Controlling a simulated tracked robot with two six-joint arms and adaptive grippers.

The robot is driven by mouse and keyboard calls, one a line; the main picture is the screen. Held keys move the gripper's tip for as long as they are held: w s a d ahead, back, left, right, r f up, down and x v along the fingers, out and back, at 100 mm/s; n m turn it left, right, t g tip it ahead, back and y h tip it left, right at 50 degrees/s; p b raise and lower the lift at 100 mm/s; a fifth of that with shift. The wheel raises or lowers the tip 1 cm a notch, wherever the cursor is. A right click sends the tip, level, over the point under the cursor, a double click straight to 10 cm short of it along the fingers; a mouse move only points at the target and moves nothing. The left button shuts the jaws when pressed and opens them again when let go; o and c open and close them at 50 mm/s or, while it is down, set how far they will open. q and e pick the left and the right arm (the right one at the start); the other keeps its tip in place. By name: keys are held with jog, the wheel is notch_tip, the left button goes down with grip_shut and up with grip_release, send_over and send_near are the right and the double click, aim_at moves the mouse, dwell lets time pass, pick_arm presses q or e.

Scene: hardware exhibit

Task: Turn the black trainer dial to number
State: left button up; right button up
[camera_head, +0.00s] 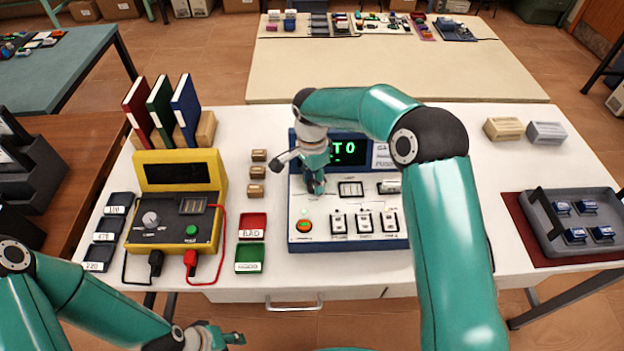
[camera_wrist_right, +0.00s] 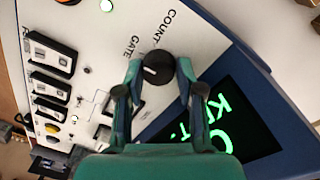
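The black dial (camera_wrist_right: 157,69) is round with a short white mark and sits on the white trainer panel, by the words COUNT and GATE. The trainer (camera_head: 348,244) is a blue-edged console with a green-lit display (camera_head: 350,150). My right gripper (camera_wrist_right: 160,72) has one finger on each side of the dial; I cannot tell whether both fingers press on it. In the head view my right gripper (camera_head: 316,190) comes down on the panel's upper left and hides the dial. My left gripper (camera_head: 222,338) is low at the bottom edge, away from the trainer.
Left of the trainer are small wooden blocks (camera_head: 257,173), a red tray (camera_head: 252,221), a green tray (camera_head: 249,264) and a yellow tester (camera_head: 147,162) with leads. Several switches (camera_head: 362,222) line the panel's lower part. A grey tray (camera_head: 545,213) stands at the right.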

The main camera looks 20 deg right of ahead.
jog(key=c, duration=0.5)
jog(key=shift+a, duration=0.1)
grip_shut()
jog(key=shift+n, duration=0.4)
jog(key=n+b, duration=0.1)
jog(key=n, duration=0.2)
jog(key=shift+b, duration=0.3)
jog(key=n, duration=0.5)
jog(key=shift+w+r+b, duration=0.1)
jog(key=shift+b, duration=0.3)
